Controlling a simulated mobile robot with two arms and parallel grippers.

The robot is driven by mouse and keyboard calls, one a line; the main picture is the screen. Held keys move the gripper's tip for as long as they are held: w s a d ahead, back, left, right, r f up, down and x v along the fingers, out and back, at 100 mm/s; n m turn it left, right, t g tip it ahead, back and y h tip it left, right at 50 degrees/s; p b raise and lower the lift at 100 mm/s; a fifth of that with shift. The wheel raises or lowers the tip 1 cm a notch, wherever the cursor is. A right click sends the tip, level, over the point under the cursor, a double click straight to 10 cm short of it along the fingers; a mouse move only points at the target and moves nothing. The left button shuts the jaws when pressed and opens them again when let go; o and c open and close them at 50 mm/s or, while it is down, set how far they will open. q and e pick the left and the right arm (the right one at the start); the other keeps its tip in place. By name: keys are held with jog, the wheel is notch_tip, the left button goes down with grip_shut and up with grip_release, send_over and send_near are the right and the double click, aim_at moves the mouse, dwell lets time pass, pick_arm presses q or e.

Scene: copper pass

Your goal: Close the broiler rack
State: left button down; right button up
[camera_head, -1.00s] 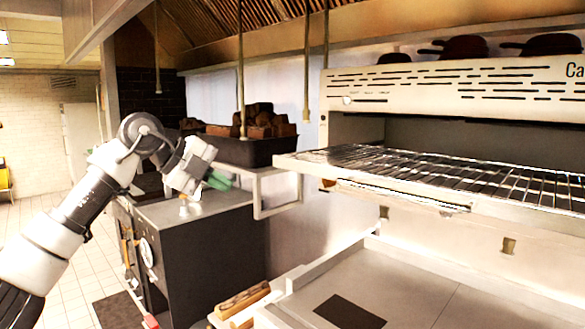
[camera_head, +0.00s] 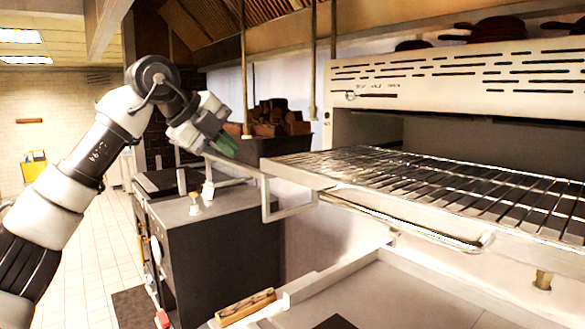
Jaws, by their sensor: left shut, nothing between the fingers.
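The broiler rack (camera_head: 400,168) is a wire grid in a pale metal frame, and it sticks out of the dark opening of the broiler (camera_head: 452,82). A metal handle bar (camera_head: 395,222) runs along the rack's front, below the grid. My left gripper (camera_head: 229,146) has green fingertips and is shut and empty. In the picture it is up and left of the rack's near-left corner, apart from the rack. My right gripper is not in view.
A dark tray of brown blocks (camera_head: 275,122) stands behind the rack's left end. A dark counter unit (camera_head: 220,255) is below my left arm. A flat metal surface (camera_head: 385,295) with a wooden bar (camera_head: 245,307) lies below the rack. Tiled floor is open at left.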

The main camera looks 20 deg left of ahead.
aim_at(277, 172)
pick_arm(q)
jog(key=p+x, duration=0.2)
jog(key=x, duration=0.2)
jog(key=r+p+x, duration=0.1)
jog(key=p+x, duration=0.1)
jog(key=x, duration=0.2)
jog(key=w+d+p+x, duration=0.1)
jog(key=x, duration=0.3)
jog(key=shift+w+r+p, duration=0.1)
jog(key=shift+r+p, duration=0.3)
jog(key=shift+w+d+f, duration=0.1)
jog(key=shift+w, duration=0.05)
jog(key=shift+w, duration=0.1)
